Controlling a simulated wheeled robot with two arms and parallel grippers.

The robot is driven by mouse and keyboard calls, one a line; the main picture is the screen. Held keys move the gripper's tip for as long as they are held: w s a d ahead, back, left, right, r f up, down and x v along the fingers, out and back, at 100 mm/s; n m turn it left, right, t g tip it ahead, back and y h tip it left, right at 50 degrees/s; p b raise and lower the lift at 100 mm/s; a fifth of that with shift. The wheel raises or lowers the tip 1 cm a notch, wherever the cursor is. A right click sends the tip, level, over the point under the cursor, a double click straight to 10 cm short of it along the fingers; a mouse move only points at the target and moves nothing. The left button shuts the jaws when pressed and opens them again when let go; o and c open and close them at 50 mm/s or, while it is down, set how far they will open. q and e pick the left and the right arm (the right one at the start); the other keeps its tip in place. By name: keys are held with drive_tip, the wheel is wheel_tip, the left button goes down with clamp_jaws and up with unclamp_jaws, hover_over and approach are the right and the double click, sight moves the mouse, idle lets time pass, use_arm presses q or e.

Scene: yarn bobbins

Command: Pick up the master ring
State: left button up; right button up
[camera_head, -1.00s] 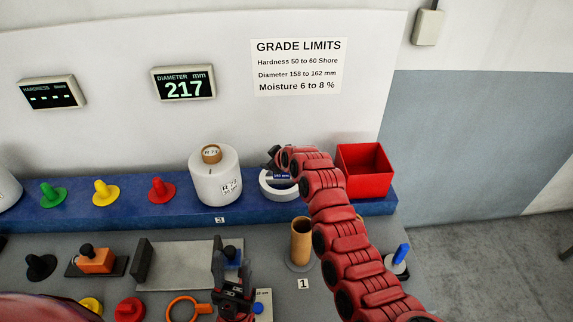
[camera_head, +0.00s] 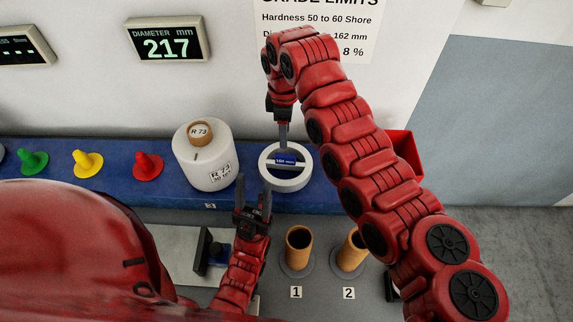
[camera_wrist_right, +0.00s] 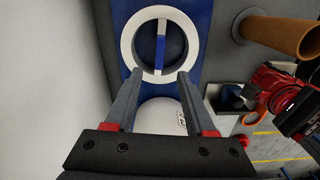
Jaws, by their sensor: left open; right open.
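The master ring (camera_head: 267,175) is a white ring with a blue labelled bar across its opening. It lies on the blue shelf, right of the white bobbin marked R 73 (camera_head: 203,160). It also shows in the right wrist view (camera_wrist_right: 131,44), beyond the fingertips. My right gripper (camera_head: 283,140) is above the ring's far rim, pointing down, open and empty; in the right wrist view its two fingers (camera_wrist_right: 152,80) stand apart with the ring ahead of them. My left gripper (camera_head: 255,190) is lower, in front of the shelf near the ring's front left side, open and empty.
Two tan tubes (camera_head: 298,247) (camera_head: 352,250) stand in front of the shelf by labels 1 and 2. A red bin (camera_head: 404,150) is behind my right arm. Green, yellow and red cones (camera_head: 148,166) stand left of the bobbin. A diameter display (camera_head: 168,40) reads 217.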

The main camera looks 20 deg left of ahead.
sight(286, 156)
wheel_tip(286, 156, down, 6)
drive_tip(key=shift+w+r, duration=0.1)
drive_tip(key=shift+w, duration=0.05)
drive_tip(key=shift+f+p, duration=0.3)
drive_tip(key=shift+f, duration=2.9)
clamp_jaws()
drive_tip(key=shift+d+r, duration=0.1)
